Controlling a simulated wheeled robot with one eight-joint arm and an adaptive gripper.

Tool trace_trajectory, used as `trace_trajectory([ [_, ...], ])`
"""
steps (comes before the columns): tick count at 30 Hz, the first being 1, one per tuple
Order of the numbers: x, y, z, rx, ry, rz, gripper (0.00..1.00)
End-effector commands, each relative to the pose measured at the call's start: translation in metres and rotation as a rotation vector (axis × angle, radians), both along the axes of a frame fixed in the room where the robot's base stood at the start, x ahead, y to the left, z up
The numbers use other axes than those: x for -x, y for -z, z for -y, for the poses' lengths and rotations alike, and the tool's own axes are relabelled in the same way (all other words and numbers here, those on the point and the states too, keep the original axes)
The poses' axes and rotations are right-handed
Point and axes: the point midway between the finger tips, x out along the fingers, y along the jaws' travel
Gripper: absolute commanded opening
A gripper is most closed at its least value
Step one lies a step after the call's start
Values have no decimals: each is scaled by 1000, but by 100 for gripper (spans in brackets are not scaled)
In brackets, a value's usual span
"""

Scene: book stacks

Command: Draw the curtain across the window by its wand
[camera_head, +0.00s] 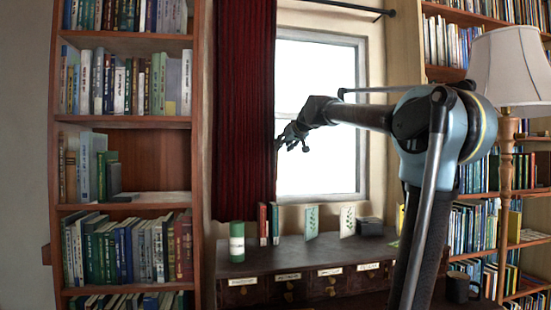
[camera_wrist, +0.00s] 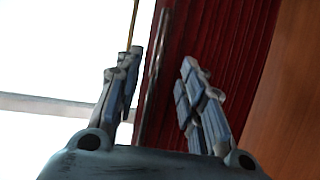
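The dark red curtain (camera_head: 242,110) hangs in folds over the left side of the bright window (camera_head: 318,80), leaving most of the glass bare. My gripper (camera_head: 291,136) is at the curtain's right edge, in front of the window. In the wrist view my gripper (camera_wrist: 159,62) is open, and the curtain (camera_wrist: 215,45) shows between and behind its fingers. The wand cannot be made out in the head view.
A curtain rod (camera_head: 345,6) runs above the window. A low drawer cabinet (camera_head: 290,255) below carries a green cylinder (camera_head: 237,242), books and cards. A bookcase (camera_head: 125,122) stands left; a lamp (camera_head: 510,68) stands right.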

Motion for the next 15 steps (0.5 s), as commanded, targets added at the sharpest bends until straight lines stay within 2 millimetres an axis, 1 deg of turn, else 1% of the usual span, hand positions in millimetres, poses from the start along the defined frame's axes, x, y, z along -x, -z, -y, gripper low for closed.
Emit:
trace_trajectory([
  [3, -18, 8, -9, 2, -1, 1, 36],
  [15, -67, 31, -35, 0, 0, 0, 36],
])
